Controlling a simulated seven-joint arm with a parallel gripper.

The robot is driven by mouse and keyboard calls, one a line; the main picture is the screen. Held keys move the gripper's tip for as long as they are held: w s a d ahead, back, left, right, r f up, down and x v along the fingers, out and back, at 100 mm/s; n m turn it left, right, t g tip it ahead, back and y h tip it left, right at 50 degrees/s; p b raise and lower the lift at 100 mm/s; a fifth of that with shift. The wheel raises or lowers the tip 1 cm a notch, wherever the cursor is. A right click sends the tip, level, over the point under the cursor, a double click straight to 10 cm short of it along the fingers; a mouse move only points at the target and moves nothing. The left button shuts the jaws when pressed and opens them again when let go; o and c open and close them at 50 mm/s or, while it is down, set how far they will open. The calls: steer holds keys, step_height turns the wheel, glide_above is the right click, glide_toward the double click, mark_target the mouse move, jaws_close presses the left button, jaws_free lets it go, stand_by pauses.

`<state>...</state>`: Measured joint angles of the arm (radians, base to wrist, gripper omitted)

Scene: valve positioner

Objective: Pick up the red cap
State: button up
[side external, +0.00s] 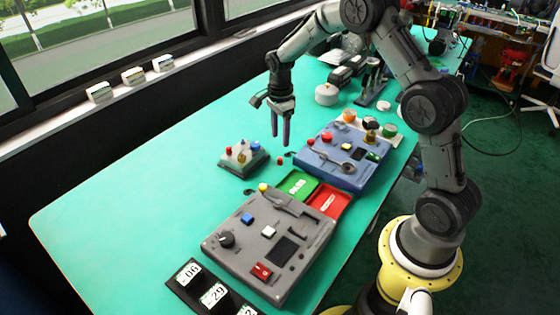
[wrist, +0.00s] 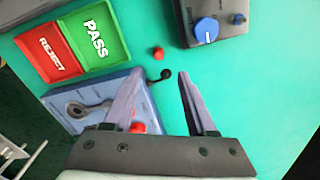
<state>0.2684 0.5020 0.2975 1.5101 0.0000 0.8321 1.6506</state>
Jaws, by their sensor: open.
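A small red cap (side external: 280,161) lies on the green table between the small grey knob box and the blue panel. In the wrist view the red cap (wrist: 158,53) lies just beyond the fingertips, beside a small black round piece (wrist: 160,75). My gripper (side external: 280,143) is open and points down, above the table near the cap. In the wrist view my gripper (wrist: 161,73) has its fingers apart, with the black piece showing between the tips. Nothing is held.
The knob box (side external: 243,158) stands left of the cap. The blue panel (side external: 345,160) is to its right and has a red button (wrist: 138,127). Green PASS (side external: 298,184) and red REJECT (side external: 328,202) trays lie nearer, with a grey panel (side external: 262,245) in front. The table's left part is clear.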

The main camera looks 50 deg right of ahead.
mark_target(280, 158)
step_height(280, 158, down, 8)
steer(key=shift+a+f, duration=0.1)
steer(key=shift+a, duration=0.05)
stand_by(0.4)
steer(key=shift+c, duration=0.4)
jaws_close()
